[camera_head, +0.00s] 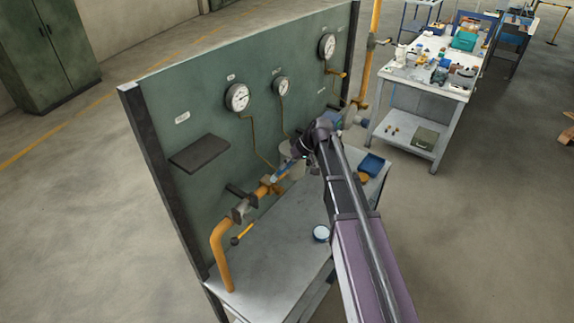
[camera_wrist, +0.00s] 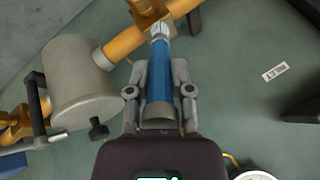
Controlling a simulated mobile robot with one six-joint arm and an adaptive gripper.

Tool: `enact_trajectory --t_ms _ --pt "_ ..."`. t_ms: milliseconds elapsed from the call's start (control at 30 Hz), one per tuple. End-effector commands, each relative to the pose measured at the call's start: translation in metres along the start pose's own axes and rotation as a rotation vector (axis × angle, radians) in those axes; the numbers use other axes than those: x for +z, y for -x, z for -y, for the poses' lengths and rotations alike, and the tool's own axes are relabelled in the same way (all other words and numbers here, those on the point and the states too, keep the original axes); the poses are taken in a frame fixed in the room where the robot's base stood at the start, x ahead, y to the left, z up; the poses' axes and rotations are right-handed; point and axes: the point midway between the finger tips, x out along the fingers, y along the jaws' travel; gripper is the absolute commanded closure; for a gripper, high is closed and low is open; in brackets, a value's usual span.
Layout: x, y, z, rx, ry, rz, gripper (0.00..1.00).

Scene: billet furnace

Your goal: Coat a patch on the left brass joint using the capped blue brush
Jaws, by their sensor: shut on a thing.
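My gripper (camera_wrist: 161,92) is shut on the blue brush (camera_wrist: 160,66), with one finger on each side of its handle. In the head view the blue brush (camera_head: 282,171) shows small in front of the panel. Its pale tip end meets or overlaps the left brass joint (camera_wrist: 147,8) at the top of the wrist view; contact cannot be told. That joint also shows in the head view (camera_head: 270,185) on the orange pipe. A second brass joint (camera_wrist: 12,124) lies left in the wrist view. A grey cylinder (camera_wrist: 78,82) sits between them. Any coating is not visible.
The green panel (camera_head: 215,115) carries gauges (camera_head: 237,97) and a dark shelf (camera_head: 199,152). The grey bench (camera_head: 265,250) holds a small round jar (camera_head: 321,234) and a blue tray (camera_head: 372,164). The yellow-handled valve (camera_head: 241,236) sticks out below the pipe. The bench's front is mostly clear.

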Motion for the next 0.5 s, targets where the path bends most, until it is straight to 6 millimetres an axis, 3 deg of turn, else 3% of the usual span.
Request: enact_trajectory --t_ms 500 --pt "-0.017 -0.011 0.005 -0.001 0.002 0.001 1.00"
